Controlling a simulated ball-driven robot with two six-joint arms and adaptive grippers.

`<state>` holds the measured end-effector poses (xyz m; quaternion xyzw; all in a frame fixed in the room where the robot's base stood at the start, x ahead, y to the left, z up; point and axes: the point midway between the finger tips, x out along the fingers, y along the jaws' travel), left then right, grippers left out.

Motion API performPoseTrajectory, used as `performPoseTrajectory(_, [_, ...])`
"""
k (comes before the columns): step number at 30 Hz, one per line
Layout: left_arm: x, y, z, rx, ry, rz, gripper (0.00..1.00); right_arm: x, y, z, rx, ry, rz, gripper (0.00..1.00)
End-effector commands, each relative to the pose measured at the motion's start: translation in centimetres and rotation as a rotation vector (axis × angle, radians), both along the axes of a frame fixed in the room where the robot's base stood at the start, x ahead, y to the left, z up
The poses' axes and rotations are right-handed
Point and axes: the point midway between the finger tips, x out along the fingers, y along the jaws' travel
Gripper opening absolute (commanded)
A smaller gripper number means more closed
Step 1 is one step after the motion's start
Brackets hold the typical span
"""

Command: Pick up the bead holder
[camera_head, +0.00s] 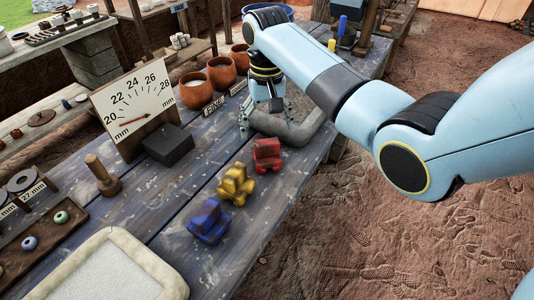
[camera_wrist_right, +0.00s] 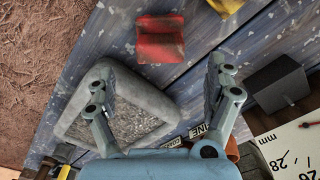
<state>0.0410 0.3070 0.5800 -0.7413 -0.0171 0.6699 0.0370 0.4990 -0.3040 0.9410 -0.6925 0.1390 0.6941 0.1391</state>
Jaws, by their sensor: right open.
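My right gripper (camera_head: 259,122) is open and points down over the table beside a grey-rimmed tray (camera_head: 298,134). In the right wrist view its spread fingers (camera_wrist_right: 160,72) have nothing between them. Three small seat-shaped blocks stand in a row on the table: red (camera_head: 267,155), yellow (camera_head: 237,185) and blue (camera_head: 209,222). The red block (camera_wrist_right: 160,38) also shows ahead of the fingers in the wrist view, apart from them. A wooden tray (camera_head: 28,262) with coloured beads lies at the left. I cannot tell which of these is the bead holder. My left gripper is out of view.
A dial board (camera_head: 133,100) and a dark block (camera_head: 168,145) stand left of the gripper. Clay pots (camera_head: 196,92) stand behind. A wooden peg (camera_head: 102,176) and a pale-rimmed tray (camera_head: 150,262) are nearer. Bare planks lie between the pieces.

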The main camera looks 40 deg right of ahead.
Motion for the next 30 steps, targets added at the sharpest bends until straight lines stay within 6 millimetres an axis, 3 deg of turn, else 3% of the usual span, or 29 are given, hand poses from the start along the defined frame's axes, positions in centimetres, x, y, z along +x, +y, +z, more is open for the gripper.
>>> performPoseTrajectory(15, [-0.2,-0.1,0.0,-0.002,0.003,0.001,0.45,-0.4,0.2,-6.2,0.0,0.0,0.002,0.87])
performPoseTrajectory(23, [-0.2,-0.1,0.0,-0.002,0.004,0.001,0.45,-0.4,0.2,-6.4,0.0,-0.003,0.002,0.87])
performPoseTrajectory(30, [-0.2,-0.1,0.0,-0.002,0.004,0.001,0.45,-0.4,0.2,-6.4,0.0,-0.003,0.002,0.56])
